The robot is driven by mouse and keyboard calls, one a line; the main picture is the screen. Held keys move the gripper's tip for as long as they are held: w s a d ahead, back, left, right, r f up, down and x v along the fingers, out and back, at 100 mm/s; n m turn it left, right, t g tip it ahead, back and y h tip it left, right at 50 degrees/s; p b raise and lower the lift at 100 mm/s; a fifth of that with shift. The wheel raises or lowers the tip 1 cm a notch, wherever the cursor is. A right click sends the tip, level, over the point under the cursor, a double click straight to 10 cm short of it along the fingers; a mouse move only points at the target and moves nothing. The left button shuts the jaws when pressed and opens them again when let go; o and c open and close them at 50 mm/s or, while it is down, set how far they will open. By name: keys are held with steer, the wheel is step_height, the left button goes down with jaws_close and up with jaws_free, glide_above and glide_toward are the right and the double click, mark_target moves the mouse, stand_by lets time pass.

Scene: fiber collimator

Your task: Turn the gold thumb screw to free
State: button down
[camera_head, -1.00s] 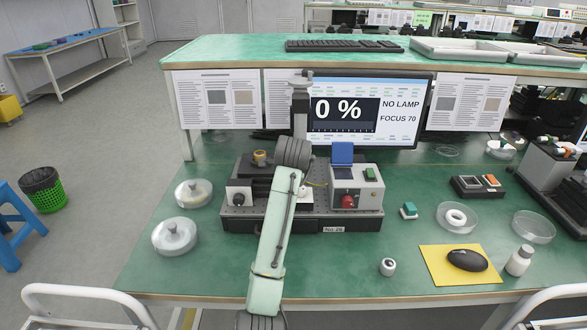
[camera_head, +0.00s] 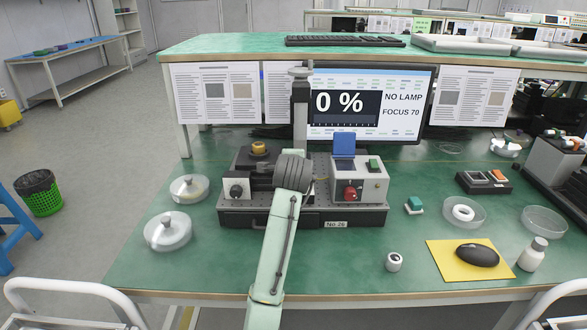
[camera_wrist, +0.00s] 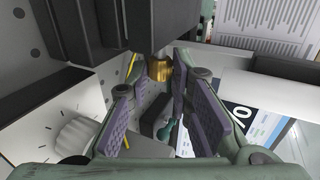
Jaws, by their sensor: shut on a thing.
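In the wrist view the gold thumb screw (camera_wrist: 160,68) sits below a dark cylindrical part, between the far ends of two purple-padded fingers. My gripper (camera_wrist: 161,76) is shut on it; the near parts of the fingers stand wide apart. In the head view my gripper is hidden behind my wrist, over the middle of the black fixture (camera_head: 250,219). A gold round piece (camera_head: 259,147) shows on a dark block there, left of my wrist; I cannot tell whether it is the same screw.
The monitor (camera_head: 400,100) reads 0 %, NO LAMP. Glass dishes stand at both sides.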

steer(key=c, duration=1.4)
jaws_free()
steer(key=shift+c, duration=0.2)
